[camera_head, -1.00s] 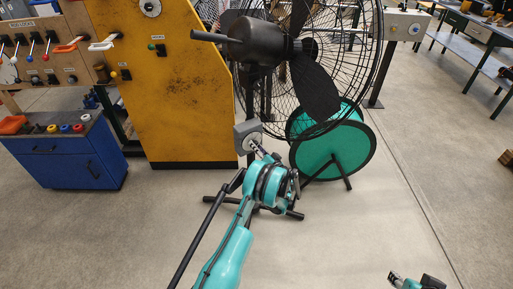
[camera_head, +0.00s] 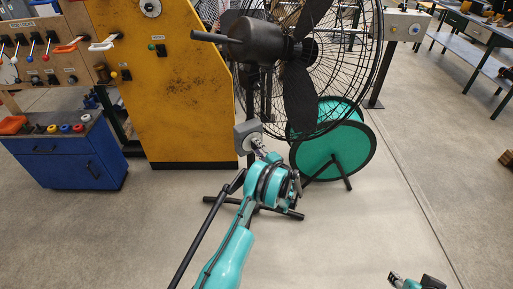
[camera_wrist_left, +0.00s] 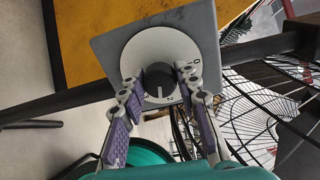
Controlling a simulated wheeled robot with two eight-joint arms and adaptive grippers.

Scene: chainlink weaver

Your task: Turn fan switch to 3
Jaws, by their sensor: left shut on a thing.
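The fan switch is a grey box (camera_head: 243,132) on the fan stand, with a white round dial (camera_wrist_left: 187,49) and a black knob (camera_wrist_left: 158,76). A white line on the knob points down in the left wrist view, near a mark that looks like a 2. A 0 shows at the dial's right. My left gripper (camera_wrist_left: 160,84) is shut on the knob, one finger on each side. The black fan (camera_head: 262,40) stands above the switch. My right gripper (camera_head: 394,276) is at the bottom right edge, far from the switch; its finger opening is unclear.
A yellow cabinet (camera_head: 180,100) stands left of the fan, and a blue drawer unit (camera_head: 65,165) is further left. A teal reel (camera_head: 330,155) stands close behind the switch on the right.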

